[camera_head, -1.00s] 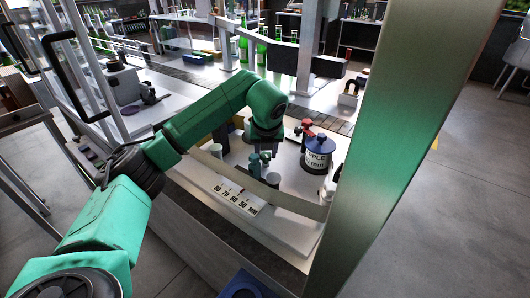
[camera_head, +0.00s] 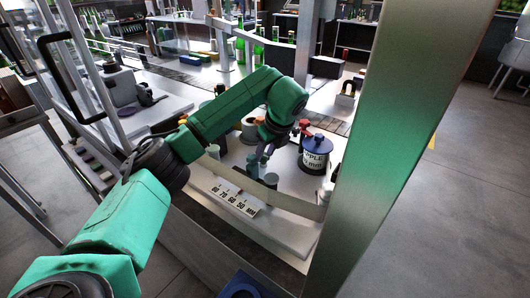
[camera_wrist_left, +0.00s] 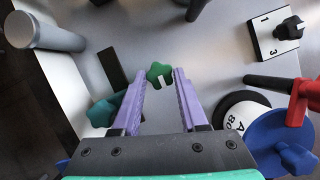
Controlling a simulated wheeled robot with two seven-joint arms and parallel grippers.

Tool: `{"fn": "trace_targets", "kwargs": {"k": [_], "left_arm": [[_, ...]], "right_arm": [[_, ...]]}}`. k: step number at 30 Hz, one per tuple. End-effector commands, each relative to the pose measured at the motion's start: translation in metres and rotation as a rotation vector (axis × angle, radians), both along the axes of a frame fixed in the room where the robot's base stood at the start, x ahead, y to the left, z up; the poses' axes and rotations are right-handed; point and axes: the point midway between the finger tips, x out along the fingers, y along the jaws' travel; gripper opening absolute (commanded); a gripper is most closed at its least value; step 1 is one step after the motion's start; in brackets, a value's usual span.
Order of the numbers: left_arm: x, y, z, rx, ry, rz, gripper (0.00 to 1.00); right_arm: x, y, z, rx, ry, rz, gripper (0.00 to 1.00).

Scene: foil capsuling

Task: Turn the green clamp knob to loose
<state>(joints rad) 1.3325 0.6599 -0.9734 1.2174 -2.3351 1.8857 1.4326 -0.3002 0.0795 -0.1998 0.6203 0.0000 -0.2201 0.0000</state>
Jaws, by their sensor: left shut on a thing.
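The green clamp knob (camera_wrist_left: 160,76) is a small lobed knob with a white mark, seen in the left wrist view. It sits between the tips of the purple fingers of my left gripper (camera_wrist_left: 161,82), which is shut on it. In the head view my left gripper (camera_head: 262,157) points down at the white bench, and the knob is mostly hidden there. A teal part (camera_wrist_left: 104,110) shows beside the left finger in the wrist view. My right gripper is in neither view.
A white pot with a blue lid (camera_head: 316,152) and a red handle stands just right of the gripper. A scale strip (camera_head: 234,199) lies in front. A numbered dial plate (camera_wrist_left: 272,34) is at the wrist view's upper right. A metal post (camera_head: 400,140) rises at the right.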

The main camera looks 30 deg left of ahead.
Motion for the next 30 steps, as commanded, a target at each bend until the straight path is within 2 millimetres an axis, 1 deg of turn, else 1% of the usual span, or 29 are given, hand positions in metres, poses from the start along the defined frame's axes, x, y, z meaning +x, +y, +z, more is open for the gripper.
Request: {"fn": "trace_targets", "kwargs": {"k": [11,12,13,14,24,26,29,30], "left_arm": [[0.001,0.0,0.002,-0.001,-0.005,0.005,0.0],[0.001,0.0,0.002,-0.001,-0.005,0.005,0.58],[0.001,0.0,0.002,-0.001,-0.005,0.004,0.7],[0.001,0.0,0.002,-0.001,-0.004,0.005,0.73],[0.0,-0.001,0.002,-0.001,-0.001,0.004,0.73],[-0.001,-0.003,0.006,-0.001,-0.002,0.003,0.73],[-0.002,-0.008,0.018,-0.001,-0.004,0.003,0.73],[-0.003,-0.01,0.025,-0.001,-0.006,0.002,0.73]], "right_arm": [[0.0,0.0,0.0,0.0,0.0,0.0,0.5],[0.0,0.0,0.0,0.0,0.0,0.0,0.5],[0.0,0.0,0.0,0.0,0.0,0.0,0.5],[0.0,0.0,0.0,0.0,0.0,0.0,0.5],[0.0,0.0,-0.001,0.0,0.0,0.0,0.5],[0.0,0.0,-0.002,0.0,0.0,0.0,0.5],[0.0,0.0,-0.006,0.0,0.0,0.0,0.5],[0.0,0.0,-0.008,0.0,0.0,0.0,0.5]]}}
